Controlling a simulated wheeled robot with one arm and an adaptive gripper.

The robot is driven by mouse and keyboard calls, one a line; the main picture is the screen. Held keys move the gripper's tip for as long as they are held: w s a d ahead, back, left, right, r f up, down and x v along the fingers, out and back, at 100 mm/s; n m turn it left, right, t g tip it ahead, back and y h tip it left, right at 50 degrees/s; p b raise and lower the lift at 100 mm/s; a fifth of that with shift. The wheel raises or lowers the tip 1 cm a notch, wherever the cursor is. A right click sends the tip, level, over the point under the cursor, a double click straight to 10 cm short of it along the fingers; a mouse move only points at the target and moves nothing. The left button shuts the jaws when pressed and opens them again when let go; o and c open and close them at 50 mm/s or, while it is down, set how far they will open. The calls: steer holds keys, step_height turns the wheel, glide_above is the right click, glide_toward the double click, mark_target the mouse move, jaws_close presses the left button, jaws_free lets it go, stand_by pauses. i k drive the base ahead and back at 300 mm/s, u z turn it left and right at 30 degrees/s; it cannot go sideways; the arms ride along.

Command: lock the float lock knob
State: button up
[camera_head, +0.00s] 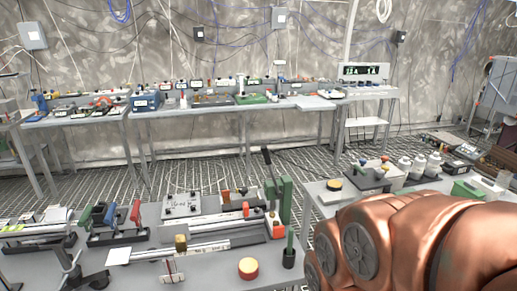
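I cannot tell which part is the float lock knob. A round knob with a yellow top and red side (248,268) sits on the near bench at its front. A smaller yellow-topped round piece (334,185) sits on the bench to the right. A green upright fixture with a black lever (279,195) stands at the right end of the near bench, with red-orange parts beside it. My copper-coloured arm fills the lower right corner and hides part of the right bench. My gripper is not in view.
The near bench (215,264) is crowded with rails, a grey plate box (182,205) and coloured-handled tools (110,216). White bottles (418,166) stand on the right bench. Long benches line the back wall (205,111). Open grated floor (190,165) lies between.

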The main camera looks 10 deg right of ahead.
mark_target(380, 173)
steer(key=z, duration=1.05)
